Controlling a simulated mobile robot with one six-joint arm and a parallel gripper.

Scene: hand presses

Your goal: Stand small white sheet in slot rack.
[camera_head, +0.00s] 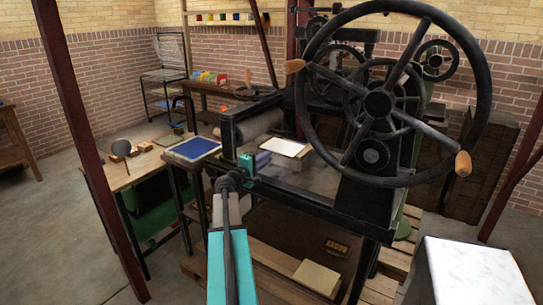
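A small white sheet (283,147) lies flat on the bed of the big black press, below and left of the large handwheel. My gripper (254,165), at the end of my teal arm, is over the near left side of the press, just left of and nearer than the sheet. A grey-blue piece shows beside its teal part; I cannot tell whether it is held or whether the fingers are open. No slot rack can be made out for certain; a black wire rack (163,76) stands at the back left wall.
The large handwheel (378,103) with wooden handles stands right of the sheet. A blue-topped pad (193,148) is left of the press. A wooden table (128,172) stands further left, beside a dark red post (92,150). A white-topped block (475,272) is at the lower right.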

